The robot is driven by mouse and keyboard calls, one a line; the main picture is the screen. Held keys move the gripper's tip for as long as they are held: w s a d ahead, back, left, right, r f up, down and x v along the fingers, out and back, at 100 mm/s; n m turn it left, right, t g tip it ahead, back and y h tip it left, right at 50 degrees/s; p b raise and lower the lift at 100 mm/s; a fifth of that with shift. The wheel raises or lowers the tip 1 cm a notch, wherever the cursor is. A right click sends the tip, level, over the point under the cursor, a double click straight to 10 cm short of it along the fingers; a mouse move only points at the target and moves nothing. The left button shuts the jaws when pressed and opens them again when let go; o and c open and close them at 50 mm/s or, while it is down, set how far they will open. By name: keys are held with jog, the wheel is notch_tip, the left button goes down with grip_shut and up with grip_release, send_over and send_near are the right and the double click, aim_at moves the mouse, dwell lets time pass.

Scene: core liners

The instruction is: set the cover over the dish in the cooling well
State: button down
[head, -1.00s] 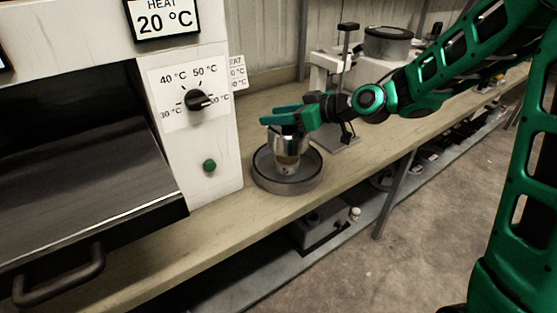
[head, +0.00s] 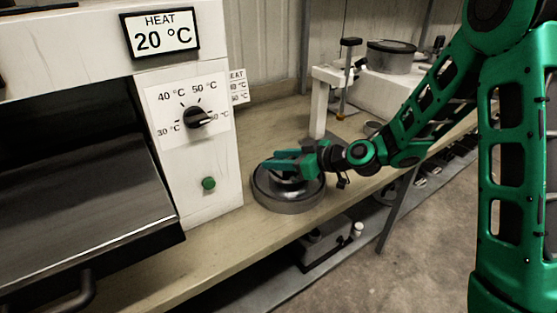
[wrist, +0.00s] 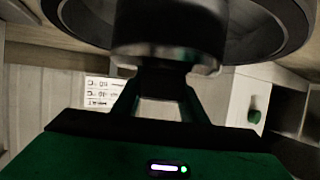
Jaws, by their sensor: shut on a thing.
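The cooling well (head: 288,207) is a round, dark grey, rimmed dish-like base on the bench, right of the heater cabinet. My gripper (head: 284,164) is low over it, shut on the shiny metal cover (head: 287,181). The cover is down inside the well's rim, and the green fingers hide much of it. In the wrist view the cover (wrist: 170,28) is a dark cylinder between the fingers, with the well's ring (wrist: 262,40) around it. The dish is hidden now; I cannot tell whether the cover rests fully down.
The white heater cabinet (head: 190,150), with a dial (head: 198,117) and green button (head: 208,183), stands close on the left. A white stand (head: 322,100) and a grey round pot (head: 391,57) are behind on the bench. The bench's front edge runs close by the well.

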jog(key=c, duration=1.1)
grip_release()
jog(key=shift+f, duration=0.1)
jog(key=shift+s+d+r, duration=0.1)
jog(key=shift+d+r, duration=0.1)
jog(key=shift+d, duration=0.05)
jog(key=v, duration=1.1)
jog(key=shift+s+d, duration=0.15)
jog(key=shift+r, duration=0.1)
